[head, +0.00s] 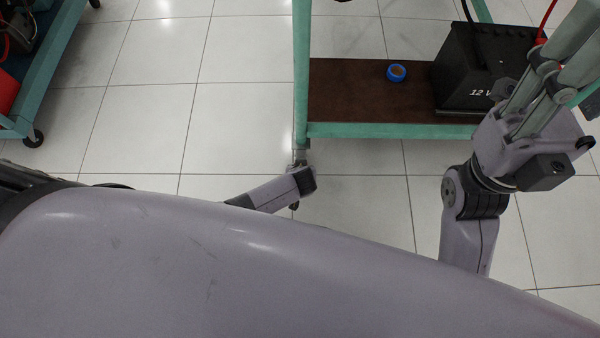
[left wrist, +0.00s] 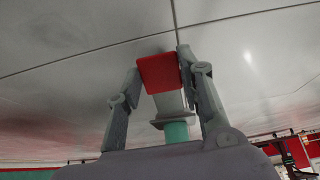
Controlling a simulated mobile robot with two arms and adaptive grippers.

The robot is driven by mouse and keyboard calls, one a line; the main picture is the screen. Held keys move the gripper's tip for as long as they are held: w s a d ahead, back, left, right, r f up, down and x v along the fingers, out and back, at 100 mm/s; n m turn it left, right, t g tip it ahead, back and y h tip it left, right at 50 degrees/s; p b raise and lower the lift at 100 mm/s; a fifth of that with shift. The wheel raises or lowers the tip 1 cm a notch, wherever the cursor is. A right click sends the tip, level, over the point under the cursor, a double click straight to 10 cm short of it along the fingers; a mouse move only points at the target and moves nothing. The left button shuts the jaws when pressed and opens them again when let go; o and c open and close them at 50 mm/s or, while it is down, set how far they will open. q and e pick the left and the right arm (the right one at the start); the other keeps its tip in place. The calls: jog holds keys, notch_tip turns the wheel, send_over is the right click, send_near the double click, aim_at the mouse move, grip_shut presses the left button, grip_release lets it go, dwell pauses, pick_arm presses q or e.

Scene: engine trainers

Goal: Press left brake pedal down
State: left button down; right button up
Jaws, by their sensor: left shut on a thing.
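A red pedal (left wrist: 158,73) shows in the left wrist view, on a grey bracket by a teal post (left wrist: 176,131). My left gripper (left wrist: 160,64) has a finger on each side of it and is shut on it. In the head view my left gripper (head: 299,165) is small and mostly hidden, at the foot of the teal cart's front left leg (head: 302,80). The pedal cannot be made out there. My right gripper (head: 557,60) is raised at the right, in front of the cart; its fingertips run towards the picture edge, so its opening is unclear.
The cart's brown shelf (head: 345,105) carries a black 12 V battery (head: 478,65) and a blue tape roll (head: 396,72). Another teal cart (head: 45,75) stands at the far left. Tiled floor (head: 240,60) between the carts is clear.

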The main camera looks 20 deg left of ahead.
pick_arm(q)
jog(key=shift+f, duration=0.1)
dwell(0.3)
jog(key=c, duration=1.1)
grip_release()
jog(key=v, duration=0.7)
jog(key=shift+s, duration=0.2)
